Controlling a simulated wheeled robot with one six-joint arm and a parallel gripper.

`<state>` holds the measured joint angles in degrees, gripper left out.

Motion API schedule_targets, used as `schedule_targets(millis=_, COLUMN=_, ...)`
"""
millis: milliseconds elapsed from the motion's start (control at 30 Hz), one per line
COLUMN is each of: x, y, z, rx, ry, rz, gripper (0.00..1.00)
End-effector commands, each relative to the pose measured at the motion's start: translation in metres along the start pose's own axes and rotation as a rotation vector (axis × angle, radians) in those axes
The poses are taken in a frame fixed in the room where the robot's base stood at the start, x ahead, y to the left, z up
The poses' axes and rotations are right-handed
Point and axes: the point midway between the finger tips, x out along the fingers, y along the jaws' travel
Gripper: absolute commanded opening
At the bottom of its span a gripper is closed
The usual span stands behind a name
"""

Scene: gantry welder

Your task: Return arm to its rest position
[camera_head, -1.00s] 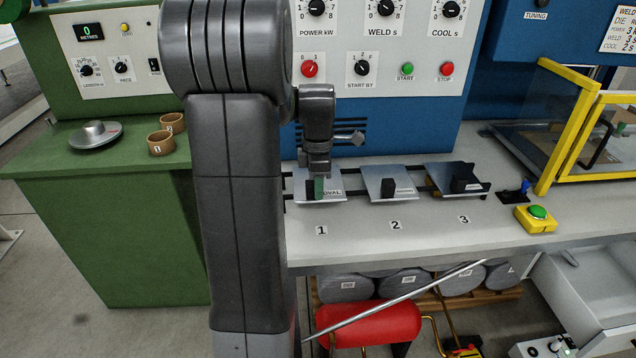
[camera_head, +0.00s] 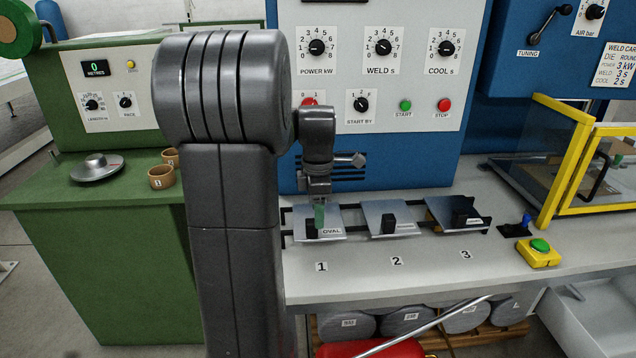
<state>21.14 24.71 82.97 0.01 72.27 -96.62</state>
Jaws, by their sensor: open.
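My gripper (camera_head: 318,206) hangs at the end of my arm, over the plate labelled OVAL (camera_head: 332,232) at place 1. It points down. It is open, though its two fingers are hard to tell apart at this size. A green part shows at its lower end, just above and beside the black block (camera_head: 311,229) on that plate. I cannot tell whether it touches the block. My arm's thick upper links fill the left middle of the view and hide part of the bench.
Two more plates sit at place 2 (camera_head: 372,212) and place 3 (camera_head: 443,206). A blue control cabinet (camera_head: 430,140) stands behind. A yellow-framed guard (camera_head: 560,168) and yellow button box (camera_head: 538,257) are right. Left, a green bench (camera_head: 110,240) holds two cups (camera_head: 161,177) and a disc (camera_head: 97,168).

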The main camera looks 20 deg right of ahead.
Motion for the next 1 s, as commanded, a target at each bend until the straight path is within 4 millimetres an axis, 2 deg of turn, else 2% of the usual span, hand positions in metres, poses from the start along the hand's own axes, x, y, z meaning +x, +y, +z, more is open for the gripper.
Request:
schedule_targets(millis=33, x=-0.014, y=0.001, z=0.0, rx=0.0, ry=-0.001, rz=0.007, gripper=0.52)
schedule_targets(millis=200, x=-0.053, y=0.001, z=0.0, rx=0.0, ry=-0.001, rz=0.006, gripper=0.52)
schedule_targets(millis=400, x=-0.086, y=0.001, z=0.0, rx=0.0, ry=-0.001, rz=0.004, gripper=0.52)
schedule_targets(millis=633, x=-0.098, y=0.0, z=0.0, rx=0.0, ry=0.0, rz=0.002, gripper=0.52)
schedule_targets(millis=1000, x=-0.094, y=0.0, z=0.0, rx=0.0, ry=0.0, rz=0.0, gripper=0.52)
